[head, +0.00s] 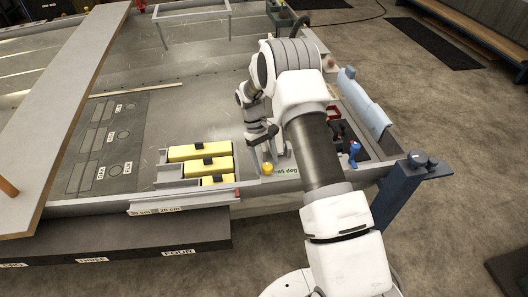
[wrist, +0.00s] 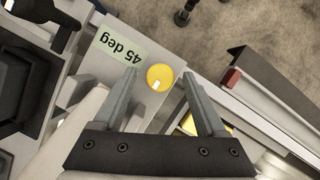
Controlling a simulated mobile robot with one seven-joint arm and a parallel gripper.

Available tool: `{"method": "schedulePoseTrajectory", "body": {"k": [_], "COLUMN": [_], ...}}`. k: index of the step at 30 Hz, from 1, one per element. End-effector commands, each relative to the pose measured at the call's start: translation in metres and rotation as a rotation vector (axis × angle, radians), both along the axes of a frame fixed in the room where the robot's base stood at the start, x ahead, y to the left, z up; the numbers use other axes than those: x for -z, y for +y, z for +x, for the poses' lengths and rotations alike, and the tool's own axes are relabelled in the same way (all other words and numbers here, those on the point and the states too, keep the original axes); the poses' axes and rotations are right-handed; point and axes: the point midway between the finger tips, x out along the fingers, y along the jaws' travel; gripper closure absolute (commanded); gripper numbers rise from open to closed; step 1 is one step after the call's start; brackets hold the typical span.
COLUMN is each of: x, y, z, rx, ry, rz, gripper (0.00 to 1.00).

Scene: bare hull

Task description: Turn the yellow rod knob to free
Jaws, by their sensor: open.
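The yellow rod knob (wrist: 160,77) shows as a round yellow disc with a small white mark on its lower part in the wrist view. It sits on a pale grey surface beside a green label (wrist: 123,47) reading "45 deg". My gripper (wrist: 161,77) is open, with one finger to each side of the knob. Whether the fingers touch it or are level with it I cannot tell. In the head view the knob (head: 267,169) is at the front edge of the hull, just below my gripper (head: 265,158). The "45 deg" label is partly hidden by my arm there.
Yellow blocks (head: 201,151) lie in a tray left of the knob. A small red block (wrist: 230,77) is on the ledge nearby. A blue-handled part (head: 354,150) and a blue post (head: 402,195) stand to the right. A long plank (head: 70,90) crosses the left side.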

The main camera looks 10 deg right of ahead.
Motion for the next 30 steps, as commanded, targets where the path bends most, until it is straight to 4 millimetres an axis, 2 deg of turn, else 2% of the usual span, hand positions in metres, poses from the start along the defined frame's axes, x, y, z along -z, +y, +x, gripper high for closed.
{"method": "schedulePoseTrajectory", "body": {"k": [5, 15, 21, 30], "x": [-0.022, -0.099, -0.138, -0.159], "y": [0.004, 0.017, 0.023, 0.026], "z": [0.009, 0.038, 0.052, 0.061], "rx": [0.0, -0.002, 0.0, -0.001], "ry": [-0.004, -0.006, -0.004, -0.001], "rz": [0.001, 0.001, 0.001, 0.001], "gripper": [0.26, 0.26, 0.26, 0.26]}}
